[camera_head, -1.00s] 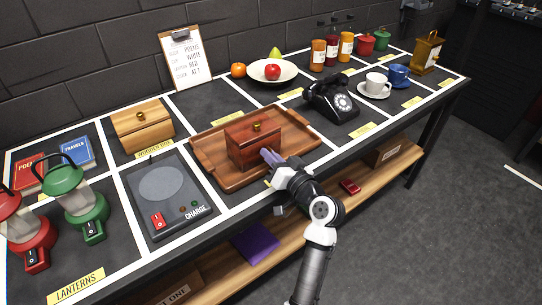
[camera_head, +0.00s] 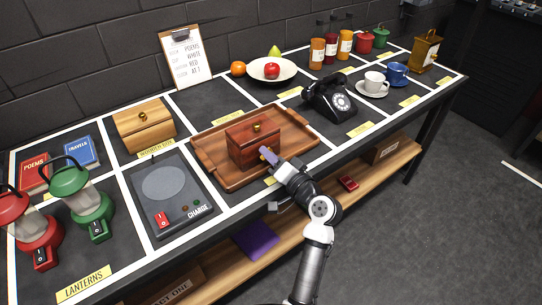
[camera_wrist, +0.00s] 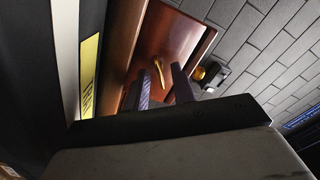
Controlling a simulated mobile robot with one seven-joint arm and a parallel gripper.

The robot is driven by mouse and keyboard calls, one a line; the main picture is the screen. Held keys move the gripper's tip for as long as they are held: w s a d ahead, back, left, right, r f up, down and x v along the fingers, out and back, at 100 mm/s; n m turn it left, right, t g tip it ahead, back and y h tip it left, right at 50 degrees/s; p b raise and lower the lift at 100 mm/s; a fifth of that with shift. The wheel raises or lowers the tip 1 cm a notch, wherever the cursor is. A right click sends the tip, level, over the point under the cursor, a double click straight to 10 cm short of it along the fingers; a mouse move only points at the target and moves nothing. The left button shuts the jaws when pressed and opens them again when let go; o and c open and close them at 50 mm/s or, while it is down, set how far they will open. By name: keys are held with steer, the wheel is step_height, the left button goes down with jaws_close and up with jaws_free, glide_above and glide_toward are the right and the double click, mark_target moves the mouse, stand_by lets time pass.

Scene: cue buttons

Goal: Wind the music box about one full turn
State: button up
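The music box (camera_head: 253,143) is a red-brown wooden box with a brass knob on its lid. It stands on a wooden tray (camera_head: 214,166). My gripper (camera_head: 267,154) is at the front face of the box, and the arm reaches in from the lower right. In the wrist view, the two fingers of my gripper (camera_wrist: 163,88) are spread apart. A brass winding handle (camera_wrist: 161,68) on the box face shows in the gap between them, near the left fingertip. I cannot tell whether a finger touches it. In the head view my gripper hides the handle.
A charge pad (camera_head: 168,193) and a wooden box (camera_head: 144,126) lie left of the tray. A black telephone (camera_head: 328,98) stands to its right. Red and green lanterns (camera_head: 82,199) stand at the left end. A shelf (camera_head: 290,231) runs below the table.

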steer(key=shift+s, duration=0.1)
steer(key=b+v, duration=0.3)
steer(key=v, duration=1)
steer(key=shift+s+d, duration=0.25)
steer(key=shift+s, duration=0.05)
